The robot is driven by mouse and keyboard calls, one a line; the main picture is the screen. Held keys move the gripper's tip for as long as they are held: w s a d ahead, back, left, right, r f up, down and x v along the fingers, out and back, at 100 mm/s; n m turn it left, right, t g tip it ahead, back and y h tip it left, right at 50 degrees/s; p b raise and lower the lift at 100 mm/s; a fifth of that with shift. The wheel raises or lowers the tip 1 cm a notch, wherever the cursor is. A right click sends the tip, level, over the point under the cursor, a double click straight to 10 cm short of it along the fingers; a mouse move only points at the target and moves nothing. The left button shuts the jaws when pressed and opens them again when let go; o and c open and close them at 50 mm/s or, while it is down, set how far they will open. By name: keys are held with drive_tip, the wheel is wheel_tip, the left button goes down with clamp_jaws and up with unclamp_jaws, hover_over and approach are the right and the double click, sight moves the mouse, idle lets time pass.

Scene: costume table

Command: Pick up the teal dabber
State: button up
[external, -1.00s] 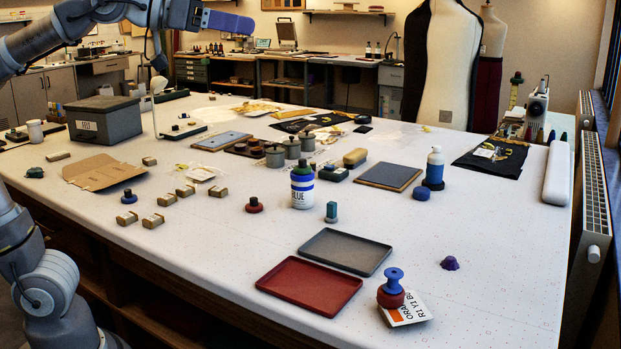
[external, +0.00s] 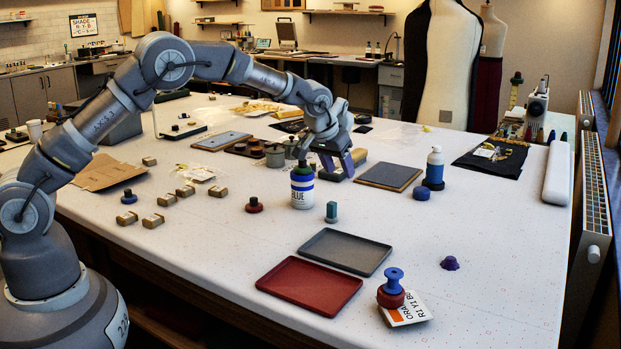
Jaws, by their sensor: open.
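The teal dabber (external: 331,209), a small teal block on a pale foot, stands upright on the white table, right of the blue-labelled bottle (external: 302,188) and behind the grey tray (external: 345,253). My gripper (external: 337,170) points down with its purple fingers apart and nothing seen between them. In the picture it is above the dabber and farther back, near the bottle's upper right. It is apart from the dabber. The arm's end partly hides the dark box and tan block behind it.
A red tray (external: 308,287) lies in front of the grey one. A blue-and-red dabber (external: 392,287) stands on a printed card at the front right. A dark red dabber (external: 254,205) is left of the bottle. A dark board (external: 388,176) lies behind. Table right of the teal dabber is clear.

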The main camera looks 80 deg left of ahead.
drive_tip(key=g, duration=0.1)
hover_over(331, 203)
drive_tip(key=d, duration=0.2)
wheel_tip(331, 203, down, 5)
drive_tip(key=shift+n, duration=0.3)
drive_tip(key=f, duration=0.2)
drive_tip(key=a+f+b, duration=0.1)
drive_tip(key=f, duration=0.2)
drive_tip(key=a+f, duration=0.1)
drive_tip(key=f, duration=0.1)
drive_tip(key=shift+w+f+b, duration=0.1)
drive_tip(key=shift+f+b, duration=0.2)
drive_tip(key=shift+f, duration=0.05)
drive_tip(key=shift+w+a+f, duration=0.1)
drive_tip(key=shift+f, duration=0.05)
drive_tip(key=shift+c, duration=0.4)
clamp_jaws()
drive_tip(key=shift+r, duration=0.2)
